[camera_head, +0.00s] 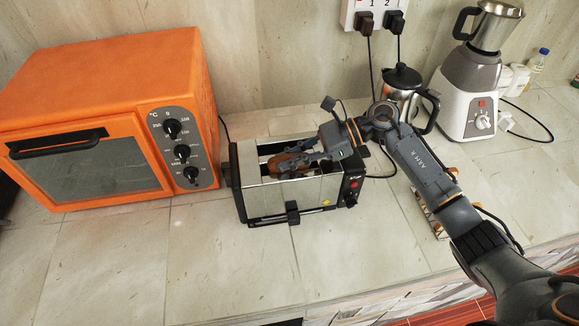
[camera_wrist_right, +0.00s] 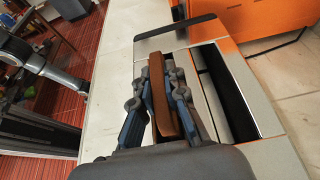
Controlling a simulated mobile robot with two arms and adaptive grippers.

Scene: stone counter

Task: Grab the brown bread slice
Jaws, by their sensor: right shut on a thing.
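The brown bread slice (camera_head: 286,161) is in the near slot of the toaster (camera_head: 262,198) in the head view. It stands on edge and its top part shows above the slot; its lower part is hidden. My right gripper (camera_head: 290,162) reaches in from the right over the toaster and is shut on the slice. In the right wrist view the slice (camera_wrist_right: 160,98) is pinched between the two fingers of the right gripper (camera_wrist_right: 163,95). The toaster's other slot (camera_wrist_right: 228,95) looks empty and dark. My left gripper is not in view.
An orange oven (camera_head: 110,115) stands left of the toaster. A metal kettle (camera_head: 402,92) and a blender (camera_head: 472,85) stand at the back right, with cables from the wall socket (camera_head: 376,14). Something partly hidden lies under my right arm. The counter front (camera_head: 330,250) is clear.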

